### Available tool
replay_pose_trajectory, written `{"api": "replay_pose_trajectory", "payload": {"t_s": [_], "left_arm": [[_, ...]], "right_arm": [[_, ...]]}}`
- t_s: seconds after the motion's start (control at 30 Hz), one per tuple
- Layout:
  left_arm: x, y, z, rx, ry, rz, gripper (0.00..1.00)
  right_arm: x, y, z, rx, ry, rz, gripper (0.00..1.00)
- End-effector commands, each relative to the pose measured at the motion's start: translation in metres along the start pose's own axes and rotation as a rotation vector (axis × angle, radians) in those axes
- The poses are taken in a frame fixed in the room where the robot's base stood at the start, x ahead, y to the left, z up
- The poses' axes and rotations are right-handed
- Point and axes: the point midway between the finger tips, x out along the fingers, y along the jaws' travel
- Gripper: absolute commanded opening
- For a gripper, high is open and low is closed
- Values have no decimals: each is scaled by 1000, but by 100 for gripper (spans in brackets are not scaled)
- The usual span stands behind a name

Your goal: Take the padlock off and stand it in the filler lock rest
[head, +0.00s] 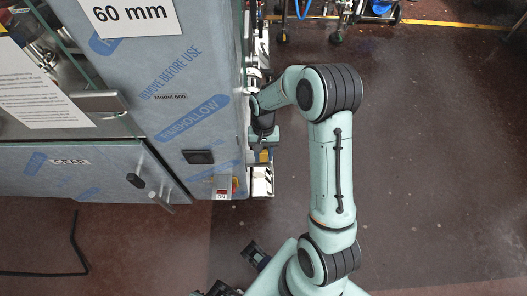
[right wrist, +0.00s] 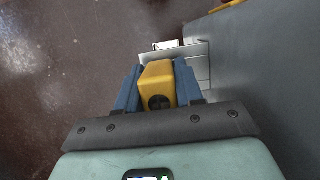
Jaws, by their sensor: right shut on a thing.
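My right gripper (head: 264,148) is at the right side wall of the machine cabinet. In the right wrist view its two blue fingers (right wrist: 157,88) are shut on the yellow padlock (right wrist: 157,82), one on each side of the body. A dark round keyhole face on the padlock points at the camera. The shackle is hidden. A small yellow part of the padlock (head: 265,156) shows in the head view. A pale metal bracket (head: 262,181) is on the cabinet side just beyond it; I cannot tell whether this is the lock rest. My left gripper cannot be made out.
The cabinet (head: 195,120) has blue printed film and a red and yellow switch (head: 222,187) marked ON near its lower right corner. A grey door (head: 70,165) with a black knob is at the left. The brown floor (head: 430,150) at the right is clear. Wheeled equipment (head: 340,12) is at the top.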

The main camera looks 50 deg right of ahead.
Motion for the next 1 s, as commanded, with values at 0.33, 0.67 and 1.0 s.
{"api": "replay_pose_trajectory", "payload": {"t_s": [0.33,0.67,1.0], "left_arm": [[2,-1,0,0,-1,0,0],[3,-1,0,0,-1,0,0],[5,-2,0,-1,-2,-1,0]], "right_arm": [[2,0,-1,0,1,-1,1],[4,0,-1,0,0,0,1],[7,0,-2,0,1,0,1]]}}
